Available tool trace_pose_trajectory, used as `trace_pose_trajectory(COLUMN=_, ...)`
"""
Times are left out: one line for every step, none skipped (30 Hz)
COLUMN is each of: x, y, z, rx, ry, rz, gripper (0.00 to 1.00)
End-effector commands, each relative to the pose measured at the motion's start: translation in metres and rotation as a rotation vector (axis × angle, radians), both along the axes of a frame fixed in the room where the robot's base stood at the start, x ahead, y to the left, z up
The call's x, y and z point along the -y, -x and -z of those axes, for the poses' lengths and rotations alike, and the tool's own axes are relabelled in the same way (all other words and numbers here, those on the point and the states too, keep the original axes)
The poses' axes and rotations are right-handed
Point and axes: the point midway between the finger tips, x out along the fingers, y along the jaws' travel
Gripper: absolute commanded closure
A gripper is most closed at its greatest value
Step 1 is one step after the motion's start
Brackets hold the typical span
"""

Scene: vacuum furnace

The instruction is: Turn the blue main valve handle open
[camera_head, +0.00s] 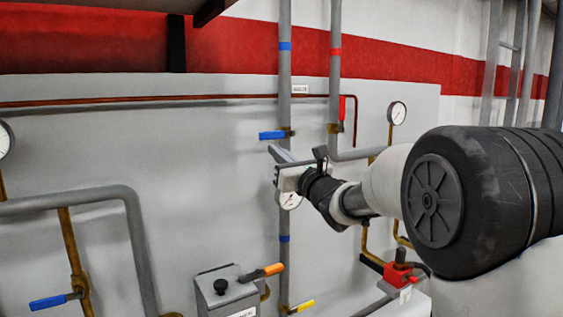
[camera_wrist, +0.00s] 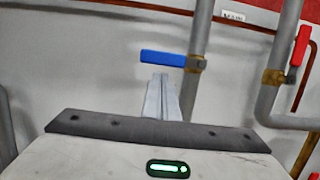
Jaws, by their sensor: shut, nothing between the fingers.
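A blue valve handle (camera_head: 272,135) sticks out to the left from a brass valve on a vertical grey pipe, under a small white label. It lies level and also shows in the wrist view (camera_wrist: 162,58), just beyond the fingertips. My gripper (camera_head: 276,152) is a little below the handle in the head view. In the wrist view my gripper (camera_wrist: 161,78) has its fingers together and empty, pointing up at the handle's underside. I cannot tell whether the tips touch it. A second blue handle (camera_head: 48,302) sits on a brass pipe at the lower left.
A red handle (camera_head: 342,108) hangs on the neighbouring pipe. A pressure gauge (camera_head: 397,113) is at the right. A grey box (camera_head: 222,290) with an orange handle (camera_head: 273,269), a yellow handle (camera_head: 304,305) and a red valve (camera_head: 398,272) are below. The panel left of the blue handle is clear.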

Motion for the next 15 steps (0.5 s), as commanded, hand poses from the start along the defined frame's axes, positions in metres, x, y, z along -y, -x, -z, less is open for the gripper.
trace_pose_trajectory(x=0.0, y=0.0001, z=-0.0048, rx=0.0, ry=0.0, rz=0.0, gripper=1.0)
trace_pose_trajectory(x=0.0, y=0.0001, z=-0.0061, rx=-0.001, ry=0.001, rz=0.0, gripper=1.0)
trace_pose_trajectory(x=0.0, y=0.0001, z=-0.0073, rx=-0.001, ry=0.001, rz=0.0, gripper=1.0)
trace_pose_trajectory(x=0.0, y=0.0002, z=-0.0078, rx=-0.001, ry=0.001, rz=0.0, gripper=1.0)
trace_pose_trajectory(x=0.0, y=0.0002, z=-0.0082, rx=-0.002, ry=0.001, rz=0.001, gripper=1.0)
trace_pose_trajectory(x=0.0001, y=0.0001, z=-0.0084, rx=-0.002, ry=0.001, rz=0.001, gripper=1.0)
trace_pose_trajectory(x=0.0001, y=0.0001, z=-0.0084, rx=-0.002, ry=0.001, rz=0.001, gripper=1.0)
trace_pose_trajectory(x=0.0001, y=0.0001, z=-0.0083, rx=-0.002, ry=0.001, rz=0.001, gripper=1.0)
trace_pose_trajectory(x=0.0001, y=0.0002, z=-0.0082, rx=-0.002, ry=0.001, rz=0.001, gripper=1.0)
trace_pose_trajectory(x=0.0001, y=0.0002, z=-0.0082, rx=-0.002, ry=0.001, rz=0.001, gripper=1.0)
trace_pose_trajectory(x=0.0001, y=0.0002, z=-0.0082, rx=-0.002, ry=0.001, rz=0.001, gripper=1.0)
trace_pose_trajectory(x=0.0002, y=0.0001, z=-0.0082, rx=-0.002, ry=0.001, rz=0.001, gripper=1.0)
trace_pose_trajectory(x=0.0002, y=0.0003, z=-0.0082, rx=-0.002, ry=0.001, rz=0.001, gripper=1.0)
trace_pose_trajectory(x=0.0002, y=0.0002, z=-0.0081, rx=-0.002, ry=0.001, rz=0.001, gripper=1.0)
trace_pose_trajectory(x=0.0002, y=0.0002, z=-0.0081, rx=-0.002, ry=0.0, rz=0.001, gripper=1.0)
